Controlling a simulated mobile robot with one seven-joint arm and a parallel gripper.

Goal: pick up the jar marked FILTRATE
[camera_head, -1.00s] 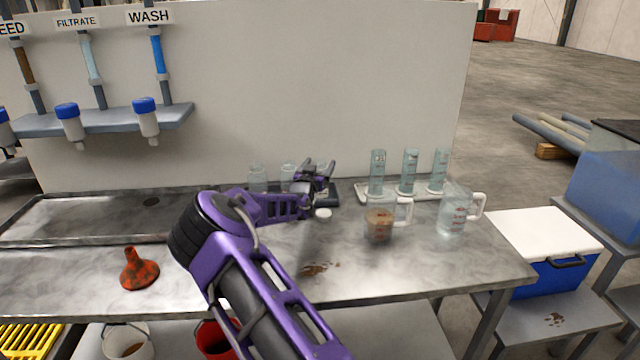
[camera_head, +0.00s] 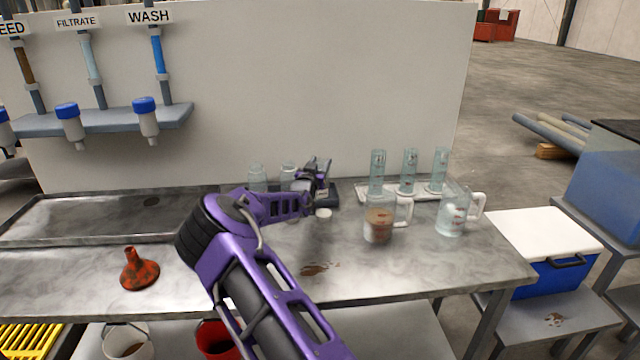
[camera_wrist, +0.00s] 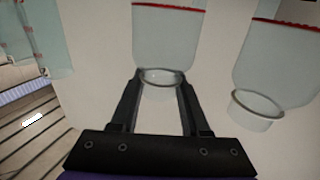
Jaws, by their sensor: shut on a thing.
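My gripper (camera_head: 318,170) is over the back of the bench. In the wrist view its two fingers (camera_wrist: 158,100) are shut on the neck of a clear jar (camera_wrist: 166,35) with a red line. A second similar jar (camera_wrist: 275,65) stands beside it, apart from the fingers. In the head view clear jars show left of the gripper, one at the far side (camera_head: 257,178) and one (camera_head: 289,172) partly behind my arm. No FILTRATE mark is readable on any jar. A FILTRATE sign (camera_head: 77,22) hangs on the wall above a tube.
A small white cap (camera_head: 323,214) lies in front of the gripper. A beaker of brown liquid (camera_head: 379,226), a clear jug (camera_head: 452,215) and a rack of cylinders (camera_head: 409,172) stand to the right. An orange funnel (camera_head: 139,270) is at left. The front middle bench is mostly clear.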

